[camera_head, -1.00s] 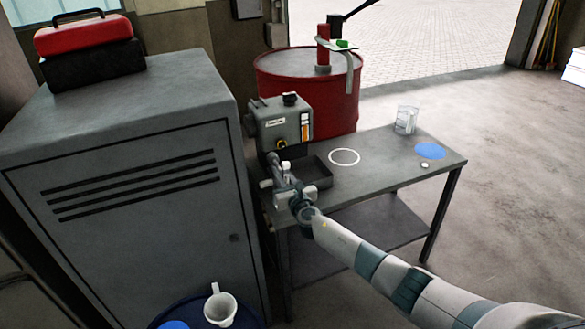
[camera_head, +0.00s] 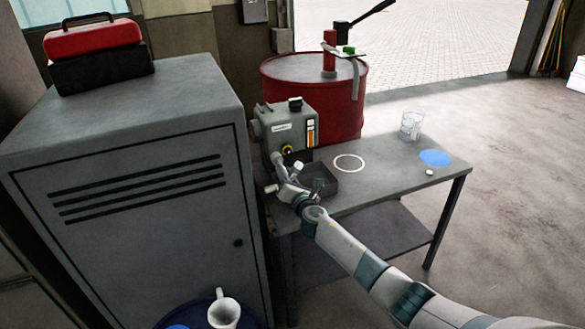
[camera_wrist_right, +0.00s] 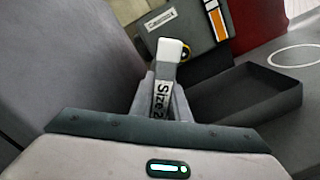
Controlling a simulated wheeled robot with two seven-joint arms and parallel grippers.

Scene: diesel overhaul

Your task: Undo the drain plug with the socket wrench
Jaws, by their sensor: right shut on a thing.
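A grey machine housing (camera_head: 286,127) with a dark cap and a yellow-ringed fitting (camera_head: 288,149) stands at the bench's back left; part of it shows in the right wrist view (camera_wrist_right: 187,38). My right gripper (camera_head: 284,178) is in front of the housing's lower part. In the wrist view it (camera_wrist_right: 163,92) is shut on a pale grey tool with a "Size 2…" label, apparently the socket wrench (camera_wrist_right: 162,100). The wrench's end is near the housing; I cannot tell whether it is seated on anything. The drain plug is not clearly visible. My left gripper is out of view.
A dark open tray (camera_head: 345,184) sits beside the housing on the bench (camera_head: 385,162). A white ring (camera_head: 349,163), a clear jug (camera_head: 411,125) and a blue disc (camera_head: 435,158) lie to the right. A grey cabinet (camera_head: 130,190) stands close on the left, a red drum (camera_head: 312,75) behind.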

